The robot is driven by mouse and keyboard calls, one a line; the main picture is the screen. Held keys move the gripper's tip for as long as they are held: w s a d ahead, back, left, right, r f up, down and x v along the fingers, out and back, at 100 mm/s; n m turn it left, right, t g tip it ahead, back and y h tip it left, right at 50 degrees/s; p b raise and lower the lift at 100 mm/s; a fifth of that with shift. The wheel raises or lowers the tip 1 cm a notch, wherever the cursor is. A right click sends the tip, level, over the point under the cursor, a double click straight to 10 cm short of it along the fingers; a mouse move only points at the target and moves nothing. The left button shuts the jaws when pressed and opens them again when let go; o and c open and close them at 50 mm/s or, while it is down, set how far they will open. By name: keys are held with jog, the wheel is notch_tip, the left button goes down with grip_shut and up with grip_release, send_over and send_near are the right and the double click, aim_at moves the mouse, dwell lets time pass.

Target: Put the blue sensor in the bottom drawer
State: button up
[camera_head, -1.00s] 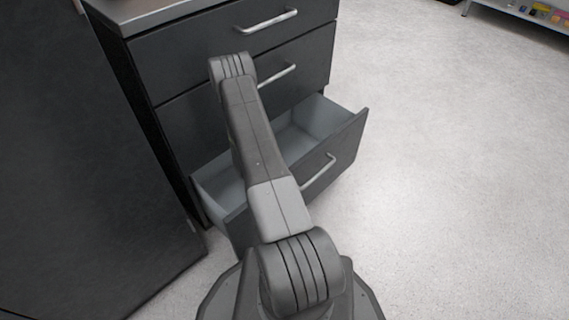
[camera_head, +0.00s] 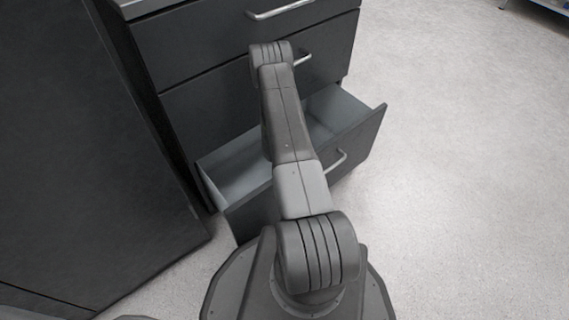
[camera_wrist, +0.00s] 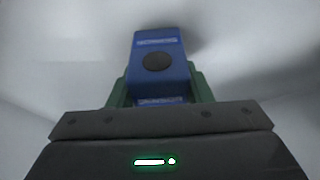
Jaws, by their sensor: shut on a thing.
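The blue sensor (camera_wrist: 160,62) is in the middle of the wrist view, a blue block with a dark round spot and pale lettering. My gripper (camera_wrist: 160,88) is shut on it, with green fingers at both sides. Behind it is a pale, blurred surface; I cannot tell whether the sensor touches it. In the head view the bottom drawer (camera_head: 232,172) is pulled open, with a pale grey inside. My arm crosses over the drawer and hides part of it. The gripper and the sensor do not show in the head view.
The dark drawer cabinet (camera_head: 203,47) has its upper drawers shut, with metal handles (camera_head: 282,9). A large dark panel (camera_head: 85,150) stands close at the left. The floor (camera_head: 455,180) to the right is clear.

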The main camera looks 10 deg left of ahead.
jog(key=shift+f, duration=0.15)
jog(key=o, duration=1.1)
jog(key=shift+r, duration=0.3)
jog(key=p+v, duration=0.3)
jog(key=v, duration=0.8)
jog(key=shift+r+p, duration=0.3)
jog(key=shift+r, duration=0.05)
